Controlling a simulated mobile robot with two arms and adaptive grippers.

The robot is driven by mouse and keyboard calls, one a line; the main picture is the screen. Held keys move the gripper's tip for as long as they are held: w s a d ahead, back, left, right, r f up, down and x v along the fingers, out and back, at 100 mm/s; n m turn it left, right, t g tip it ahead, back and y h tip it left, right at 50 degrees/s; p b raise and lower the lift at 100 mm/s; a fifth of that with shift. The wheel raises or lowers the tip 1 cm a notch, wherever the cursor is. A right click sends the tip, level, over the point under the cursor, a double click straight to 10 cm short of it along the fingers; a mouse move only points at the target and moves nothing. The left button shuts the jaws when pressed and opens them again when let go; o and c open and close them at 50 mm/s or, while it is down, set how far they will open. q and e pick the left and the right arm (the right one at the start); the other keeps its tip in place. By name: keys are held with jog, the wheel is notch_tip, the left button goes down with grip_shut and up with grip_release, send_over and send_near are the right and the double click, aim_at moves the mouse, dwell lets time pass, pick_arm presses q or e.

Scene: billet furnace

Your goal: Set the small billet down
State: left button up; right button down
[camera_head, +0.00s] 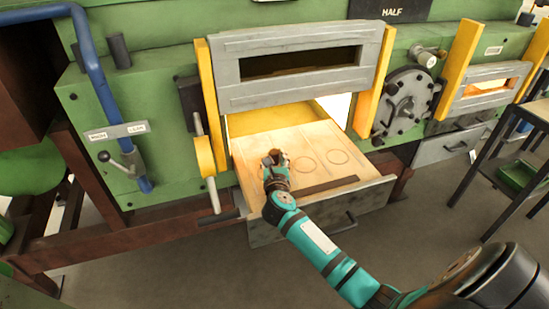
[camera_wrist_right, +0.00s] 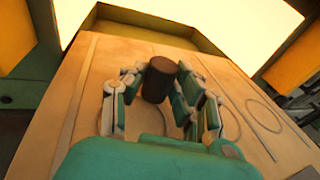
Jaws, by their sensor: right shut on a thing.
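The small billet (camera_wrist_right: 159,80) is a dark brown cylinder in the right wrist view. My right gripper (camera_wrist_right: 160,92) is shut on it, with fingers on both sides. In the head view the right gripper (camera_head: 275,160) is over the left part of the pale hearth plate (camera_head: 325,140), and the billet is mostly hidden by the fingers. Marked circles show on the plate, one (camera_head: 338,157) to the right of the gripper. In the wrist view a circle's edge shows below the billet. I cannot tell whether the billet touches the plate. My left gripper is not in view.
The raised grey furnace door (camera_head: 295,90) hangs above the plate, between yellow posts (camera_head: 210,105). A dark strip (camera_head: 315,190) lies along the plate's front. A dark table (camera_head: 500,165) stands at the right. The plate's right part is clear.

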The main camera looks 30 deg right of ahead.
jog(key=c, duration=1)
grip_release()
jog(key=shift+r, duration=0.25)
jog(key=shift+r+p, duration=0.5)
jog(key=v, duration=0.5)
jog(key=b+v, duration=0.1)
jog(key=v, duration=0.5)
jog(key=shift+s+a+f, duration=0.2)
jog(key=shift+s, duration=0.1)
jog(key=shift+s+r+b, duration=0.15)
jog(key=shift+s+b, duration=0.05)
jog(key=shift+b, duration=0.1)
